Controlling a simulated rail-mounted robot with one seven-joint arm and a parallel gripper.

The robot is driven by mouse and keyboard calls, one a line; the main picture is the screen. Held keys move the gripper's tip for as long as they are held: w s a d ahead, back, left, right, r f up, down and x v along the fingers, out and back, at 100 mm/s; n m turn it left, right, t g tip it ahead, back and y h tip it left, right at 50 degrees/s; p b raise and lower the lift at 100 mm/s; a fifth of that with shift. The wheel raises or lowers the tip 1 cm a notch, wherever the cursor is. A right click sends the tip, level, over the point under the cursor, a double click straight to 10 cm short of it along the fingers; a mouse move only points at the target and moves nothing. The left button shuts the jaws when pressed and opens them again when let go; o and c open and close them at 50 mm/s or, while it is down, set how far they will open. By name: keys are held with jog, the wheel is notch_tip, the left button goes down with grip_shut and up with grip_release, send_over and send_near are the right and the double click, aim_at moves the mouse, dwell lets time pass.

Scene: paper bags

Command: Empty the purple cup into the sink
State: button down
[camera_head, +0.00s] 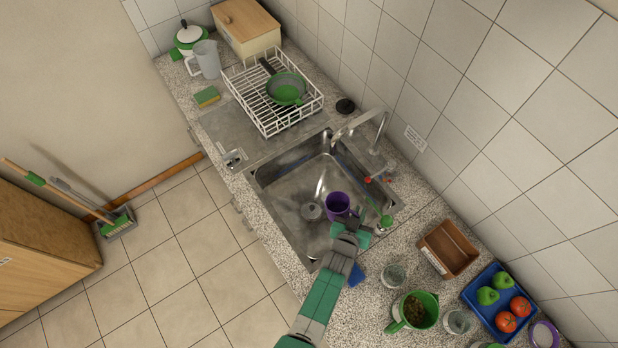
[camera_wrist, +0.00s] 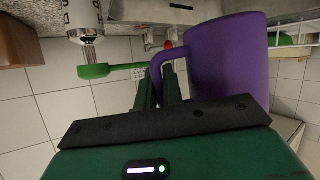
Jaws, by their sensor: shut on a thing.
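The purple cup (camera_head: 340,205) is over the metal sink (camera_head: 320,178) in the head view, above the drain area. My gripper (camera_head: 350,230) is shut on the cup's handle. In the wrist view the cup (camera_wrist: 228,62) fills the right side, and my gripper's fingers (camera_wrist: 161,88) close around its handle. The wrist picture appears rolled, with the counter along its top edge. I cannot see into the cup, so its contents and exact tilt cannot be told.
The faucet (camera_head: 380,125) rises behind the sink. A dish rack (camera_head: 290,115) with a green pan (camera_head: 286,89) stands on the far side. A green mug (camera_head: 429,302), glasses (camera_head: 393,276), a wooden box (camera_head: 449,248) and a blue tray (camera_head: 478,303) crowd the near counter.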

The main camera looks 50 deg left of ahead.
jog(key=w+d+r, duration=0.2)
jog(key=d, duration=0.4)
jog(key=shift+r+m+y, duration=0.3)
jog(key=shift+m+y, duration=0.1)
